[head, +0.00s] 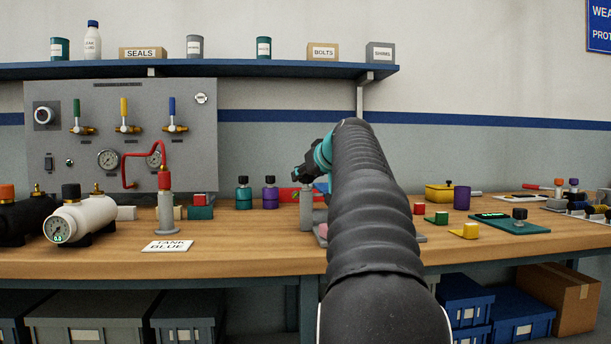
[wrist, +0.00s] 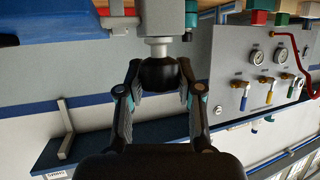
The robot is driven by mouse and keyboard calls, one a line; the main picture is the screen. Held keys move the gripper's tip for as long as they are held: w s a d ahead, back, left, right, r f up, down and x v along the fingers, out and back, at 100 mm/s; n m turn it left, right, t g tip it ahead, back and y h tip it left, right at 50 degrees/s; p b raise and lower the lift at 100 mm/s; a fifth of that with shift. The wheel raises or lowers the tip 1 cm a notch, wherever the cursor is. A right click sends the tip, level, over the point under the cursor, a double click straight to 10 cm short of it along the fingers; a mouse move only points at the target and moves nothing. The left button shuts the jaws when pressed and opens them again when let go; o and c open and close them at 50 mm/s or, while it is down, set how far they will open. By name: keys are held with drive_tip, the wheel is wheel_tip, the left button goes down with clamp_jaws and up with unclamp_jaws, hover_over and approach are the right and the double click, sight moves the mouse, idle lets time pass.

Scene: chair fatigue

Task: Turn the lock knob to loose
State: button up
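A black rounded knob (wrist: 158,73) on a pale shaft is in the upper middle of the wrist view. My gripper (wrist: 159,68) has one finger on each side of this knob, close to its sides. I cannot tell whether the fingers press on it or leave a thin gap. No loose or lock marking shows on the knob. In the head view my gripper (head: 299,174) is at mid-picture, partly behind my arm, above a grey post (head: 306,212) on the bench. The knob cannot be made out clearly there.
The wooden bench (head: 262,257) carries a white tank with a gauge (head: 90,218) at left and teal and purple bottles (head: 270,194) beside the post. A grey valve panel (head: 120,135) stands behind. A blue shelf (head: 215,69) hangs above. Colored blocks lie right of my arm.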

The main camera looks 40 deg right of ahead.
drive_tip(key=shift+d+n+y, duration=0.1)
drive_tip(key=shift+n+y, duration=0.5)
drive_tip(key=shift+y, duration=0.2)
drive_tip(key=shift+n+y+p, duration=0.45)
drive_tip(key=shift+n+y, duration=0.55)
drive_tip(key=shift+y, duration=0.1)
drive_tip(key=shift+t, duration=0.3)
drive_tip(key=o, duration=1.2)
drive_tip(key=v, duration=1.2)
